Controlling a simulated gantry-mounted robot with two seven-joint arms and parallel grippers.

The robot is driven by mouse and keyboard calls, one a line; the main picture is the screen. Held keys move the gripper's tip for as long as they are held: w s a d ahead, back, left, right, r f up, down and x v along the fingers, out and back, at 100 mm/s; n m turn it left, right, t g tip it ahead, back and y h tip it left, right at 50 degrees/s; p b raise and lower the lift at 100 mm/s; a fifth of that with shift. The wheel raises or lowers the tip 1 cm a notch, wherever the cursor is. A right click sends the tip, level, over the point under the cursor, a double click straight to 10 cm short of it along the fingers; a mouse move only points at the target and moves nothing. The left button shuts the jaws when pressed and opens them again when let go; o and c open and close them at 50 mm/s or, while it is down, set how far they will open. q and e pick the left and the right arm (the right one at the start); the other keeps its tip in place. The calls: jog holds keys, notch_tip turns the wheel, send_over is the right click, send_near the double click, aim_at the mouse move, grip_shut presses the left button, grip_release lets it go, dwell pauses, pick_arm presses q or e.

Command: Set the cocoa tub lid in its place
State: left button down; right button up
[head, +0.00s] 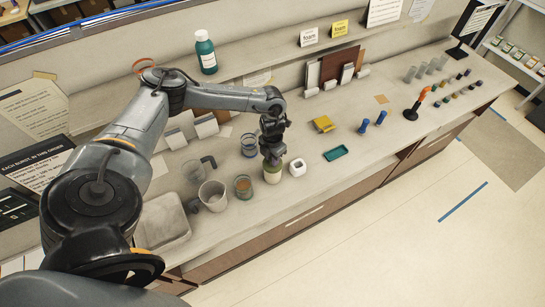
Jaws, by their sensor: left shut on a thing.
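My left gripper (272,154) points down over the counter, shut at the top of a pale green and cream tub (272,174). The tub stands upright on the counter. The lid is hidden by the gripper's fingers, so I cannot see its outline or whether it touches the rim. A clear container with brown contents (243,188) stands just left of the tub. My right gripper is out of view.
A small white block-like item (297,167) sits close right of the tub. A glass (249,145) stands behind, and a grey cup (213,195) to the left. A teal tray (335,153) and yellow item (324,124) lie right. The counter's front edge is near.

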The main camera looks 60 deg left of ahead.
pick_arm(q)
jog(key=shift+f, duration=0.3)
jog(key=shift+f+b, duration=0.35)
jog(key=shift+b, duration=0.1)
jog(key=shift+f, duration=0.1)
jog(key=c, duration=0.9)
grip_release()
jog(key=shift+o, duration=0.2)
